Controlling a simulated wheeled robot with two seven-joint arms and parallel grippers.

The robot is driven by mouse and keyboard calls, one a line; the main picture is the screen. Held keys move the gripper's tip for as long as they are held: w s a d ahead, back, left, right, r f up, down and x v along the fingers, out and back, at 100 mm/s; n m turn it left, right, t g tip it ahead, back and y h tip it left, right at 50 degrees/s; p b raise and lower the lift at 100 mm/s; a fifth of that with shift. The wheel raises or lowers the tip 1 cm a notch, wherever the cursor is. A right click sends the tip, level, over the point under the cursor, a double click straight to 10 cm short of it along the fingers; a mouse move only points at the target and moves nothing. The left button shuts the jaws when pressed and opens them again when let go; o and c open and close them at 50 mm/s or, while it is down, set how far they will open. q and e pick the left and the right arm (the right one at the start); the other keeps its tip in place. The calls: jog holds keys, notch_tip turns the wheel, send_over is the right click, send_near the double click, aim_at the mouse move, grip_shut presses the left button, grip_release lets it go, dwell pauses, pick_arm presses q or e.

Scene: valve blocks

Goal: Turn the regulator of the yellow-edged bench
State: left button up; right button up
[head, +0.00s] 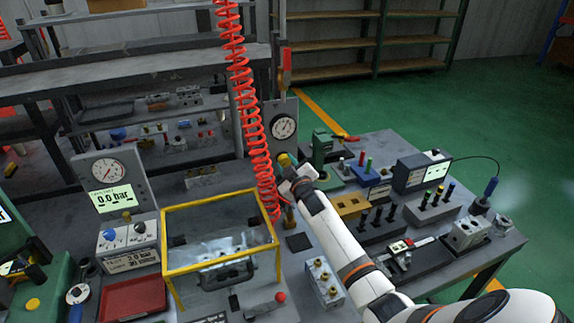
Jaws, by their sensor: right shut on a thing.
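The yellow-edged bench has a clear box guard with a yellow frame (222,201), with metal parts and a dark handle inside it. Behind its right corner stands a grey upright panel with a round gauge (284,128). A yellow knob (284,159), seemingly the regulator, shows below this gauge. My right gripper (287,170) is at the knob, shut on it; its fingers are small and largely hidden by my white arm. My left gripper is not in view.
A red coiled hose (250,100) hangs just left of my right gripper. A display panel (114,196) reading 0.0 bar stands at left, above a box with blue and black knobs (127,238). Tools and blocks crowd the bench at right. A red tray (133,298) lies front left.

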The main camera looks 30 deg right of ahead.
jog(key=shift+f, duration=0.1)
dwell(0.3)
jog(key=o, duration=1)
jog(key=shift+s, duration=0.1)
jog(key=b+v, duration=0.2)
jog(key=v, duration=1)
